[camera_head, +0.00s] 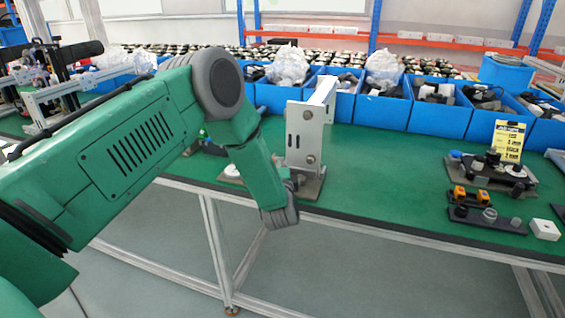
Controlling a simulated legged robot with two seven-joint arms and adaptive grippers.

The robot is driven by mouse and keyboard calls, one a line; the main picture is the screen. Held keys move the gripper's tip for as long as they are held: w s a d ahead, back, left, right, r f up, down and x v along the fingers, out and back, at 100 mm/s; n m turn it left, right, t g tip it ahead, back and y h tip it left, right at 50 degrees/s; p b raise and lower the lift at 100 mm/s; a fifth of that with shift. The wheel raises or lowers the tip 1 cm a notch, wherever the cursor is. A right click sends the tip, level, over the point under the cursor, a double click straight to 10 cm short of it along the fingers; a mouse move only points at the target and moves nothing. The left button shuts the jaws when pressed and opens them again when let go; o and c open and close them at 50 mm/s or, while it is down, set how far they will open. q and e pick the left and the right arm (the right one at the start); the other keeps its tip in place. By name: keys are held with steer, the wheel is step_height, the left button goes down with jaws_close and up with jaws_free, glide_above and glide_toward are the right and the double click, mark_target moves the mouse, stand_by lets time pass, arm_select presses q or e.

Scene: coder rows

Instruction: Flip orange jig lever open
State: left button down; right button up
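Two small orange parts, one at the left (459,193) and one beside it (476,199), stand on a dark base plate (487,221) near the front edge of the green table at the right. Round grey knobs sit on the same plate. The parts are too small to tell a lever or its position. My green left arm reaches in from the left, and its wrist end hangs at the table's front edge, well left of the orange parts. No fingers of my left gripper show. My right arm and gripper are not in view.
A silver metal bracket fixture (304,135) stands right behind my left forearm. Another jig plate (490,178) with a yellow label card (509,140) sits behind the orange parts. A white block (545,229) lies at right. Blue bins (382,111) line the back. The green table (390,175) is clear between.

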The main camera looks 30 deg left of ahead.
arm_select(q)
steer(key=s+n+g+y, duration=0.1)
steer(key=y, duration=0.1)
steer(key=n+g+y, duration=0.2)
steer(key=shift+s+g, duration=0.3)
steer(key=shift+s, duration=0.1)
steer(key=shift+s+n+g+y, duration=0.45)
steer(key=shift+n+g+y, duration=0.05)
steer(key=shift+n+g, duration=0.3)
steer(key=shift+s+d+p, duration=0.25)
steer(key=shift+s+p, duration=0.25)
steer(key=shift+s, duration=0.2)
